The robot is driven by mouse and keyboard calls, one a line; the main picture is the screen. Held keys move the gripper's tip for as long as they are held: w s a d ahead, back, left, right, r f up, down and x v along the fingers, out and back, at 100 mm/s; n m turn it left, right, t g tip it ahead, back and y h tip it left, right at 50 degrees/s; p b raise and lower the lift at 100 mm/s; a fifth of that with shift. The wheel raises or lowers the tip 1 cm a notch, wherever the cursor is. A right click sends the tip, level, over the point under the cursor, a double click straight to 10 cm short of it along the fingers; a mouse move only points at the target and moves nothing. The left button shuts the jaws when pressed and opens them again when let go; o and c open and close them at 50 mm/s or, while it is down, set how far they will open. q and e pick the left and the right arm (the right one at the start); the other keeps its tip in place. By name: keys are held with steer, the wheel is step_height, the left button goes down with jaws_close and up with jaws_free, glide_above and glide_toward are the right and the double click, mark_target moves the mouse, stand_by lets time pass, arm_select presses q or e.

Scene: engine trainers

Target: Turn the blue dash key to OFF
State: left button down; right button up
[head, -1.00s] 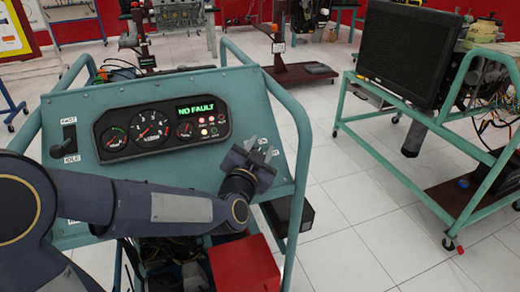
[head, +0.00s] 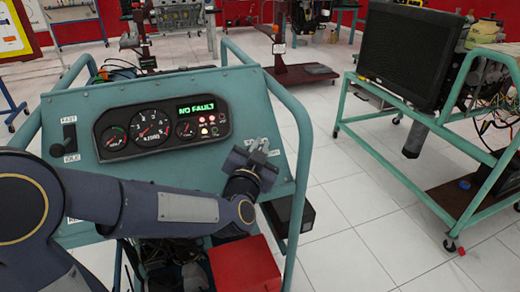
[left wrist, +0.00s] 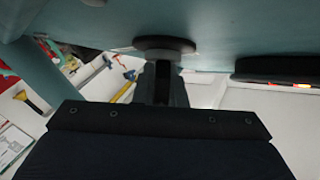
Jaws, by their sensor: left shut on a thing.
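My left gripper (head: 262,152) is at the right side of the teal dash panel (head: 105,98), at the key switch. It is shut there, and its jaws cover the blue key, so the key's angle cannot be read. In the left wrist view the dark fingers (left wrist: 163,82) reach up to a round grey switch collar (left wrist: 165,46) on the panel. Pale label marks show just past the fingertips in the head view, too small to read. My right gripper is not in view.
The gauge cluster (head: 160,128) shows a green NO FAULT display (head: 197,108) and lit red lamps. A lever (head: 62,148) sits at the panel's left. Teal frame rails (head: 302,165) border the panel. A red box (head: 243,264) lies below. Another trainer (head: 403,55) stands right.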

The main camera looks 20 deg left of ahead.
arm_select(q)
steer(key=n+y+b, duration=0.2)
steer(key=n+y, duration=0.3)
steer(key=shift+a, duration=0.15)
steer(key=n+y, duration=0.1)
steer(key=n+y+b, duration=0.1)
steer(key=n+y, duration=0.1)
steer(key=shift+s+a+n, duration=0.1)
steer(key=shift+a+n, duration=0.1)
steer(key=shift+n, duration=0.1)
steer(key=shift+s+a+r+n+g+y+b, duration=0.1)
steer(key=shift+n+g+y+b, duration=0.1)
steer(key=shift+n+g+y, duration=0.45)
steer(key=shift+a+n+g+y+b, duration=0.1)
steer(key=shift+n+g+y+b, duration=0.2)
steer(key=shift+n+y, duration=0.6)
steer(key=shift+n, duration=0.25)
steer(key=c, duration=1.5)
jaws_free()
steer(key=shift+s, duration=0.1)
steer(key=v, duration=0.7)
steer(key=shift+s+d+p, duration=0.25)
steer(key=shift+p, duration=0.15)
